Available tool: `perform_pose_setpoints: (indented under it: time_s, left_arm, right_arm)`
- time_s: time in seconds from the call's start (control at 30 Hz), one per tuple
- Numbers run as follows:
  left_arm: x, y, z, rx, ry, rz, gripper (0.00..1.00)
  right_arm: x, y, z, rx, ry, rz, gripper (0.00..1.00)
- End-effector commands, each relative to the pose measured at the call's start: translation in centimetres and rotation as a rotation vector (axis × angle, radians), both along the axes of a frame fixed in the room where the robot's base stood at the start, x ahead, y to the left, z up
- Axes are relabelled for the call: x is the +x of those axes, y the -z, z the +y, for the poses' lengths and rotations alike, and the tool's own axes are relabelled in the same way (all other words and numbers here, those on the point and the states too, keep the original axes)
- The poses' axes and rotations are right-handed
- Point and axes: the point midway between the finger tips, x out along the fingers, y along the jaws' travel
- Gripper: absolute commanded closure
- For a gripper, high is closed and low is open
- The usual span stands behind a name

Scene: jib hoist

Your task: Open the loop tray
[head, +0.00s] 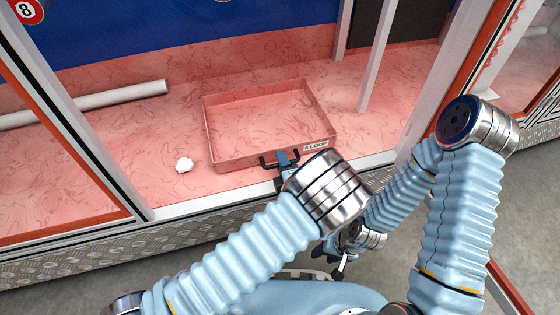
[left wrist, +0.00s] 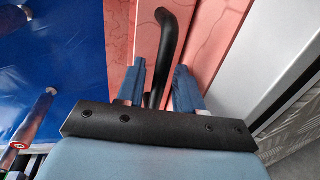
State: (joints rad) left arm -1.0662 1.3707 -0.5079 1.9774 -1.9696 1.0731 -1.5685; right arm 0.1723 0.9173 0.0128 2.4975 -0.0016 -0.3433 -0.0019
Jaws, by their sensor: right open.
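The loop tray (head: 216,160) is a shallow, open-topped pink box with a label reading "LOOP" on its front. It rests on the pink marbled floor behind the front sill and looks empty. Its black bar handle (head: 266,161) sticks out from the front wall; it also shows in the left wrist view (left wrist: 168,40). My right gripper (head: 334,262) is open and empty, low in front of the sill, partly hidden by my arms.
A white tube (head: 122,94) lies further left. Upright white posts (head: 377,60) and the raised front sill (head: 215,201) frame the opening. Grey floor lies clear at the right.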

Motion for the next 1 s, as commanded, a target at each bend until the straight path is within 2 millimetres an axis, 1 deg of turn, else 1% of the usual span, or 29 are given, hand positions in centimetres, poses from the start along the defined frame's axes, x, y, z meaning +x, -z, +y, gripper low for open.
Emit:
perform_pose_setpoints:
  time_s: [0.2,0.27,0.43,0.47,0.83,1.0]
  left_arm:
    - [0.0,0.0,0.0,0.000,0.000,0.000,0.64]
    - [0.0,0.0,0.0,0.000,0.000,0.000,0.72]
    - [0.0,0.0,0.0,0.000,0.000,0.000,0.98]
    - [0.0,0.0,0.0,0.000,0.000,0.000,1.00]
    - [-0.1,0.0,0.0,0.000,0.000,0.001,1.00]
    - [-1.0,-0.2,-0.4,0.000,0.001,0.001,1.00]
  right_arm:
    - [0.0,0.0,0.0,0.000,0.000,0.000,0.57]
    - [0.0,0.0,0.0,0.000,0.000,0.000,0.57]
    - [0.0,0.0,0.0,0.000,0.000,0.000,0.57]
    - [0.0,0.0,0.0,0.000,0.000,0.000,0.57]
    - [0.0,-0.1,0.0,0.000,0.000,0.000,0.57]
    - [0.0,-0.8,0.0,0.000,0.000,0.001,0.57]
